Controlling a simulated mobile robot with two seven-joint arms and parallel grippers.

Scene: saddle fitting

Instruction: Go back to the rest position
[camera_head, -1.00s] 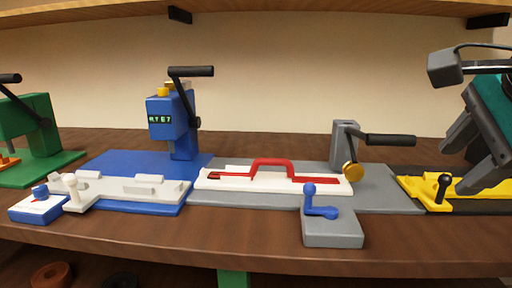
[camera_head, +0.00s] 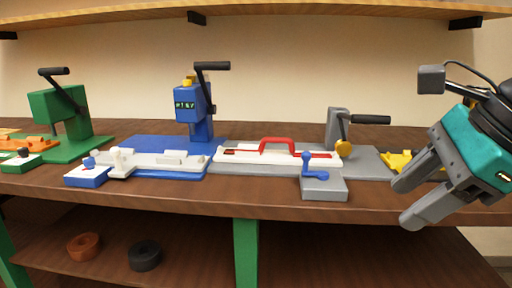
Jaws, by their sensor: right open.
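My right gripper (camera_head: 413,198) is at the right side of the head view, in front of the table's right end. Its two grey fingers are apart and nothing shows between them. It hides most of the yellow fixture (camera_head: 396,161) behind it. My left gripper is not in view.
The wooden table (camera_head: 255,198) carries a green press (camera_head: 62,112), a blue press (camera_head: 193,108) and a grey fixture (camera_head: 338,128) with a red-handled white piece (camera_head: 277,147). Two rings, brown (camera_head: 84,246) and black (camera_head: 145,255), lie on the lower shelf. A wooden shelf (camera_head: 250,10) runs above.

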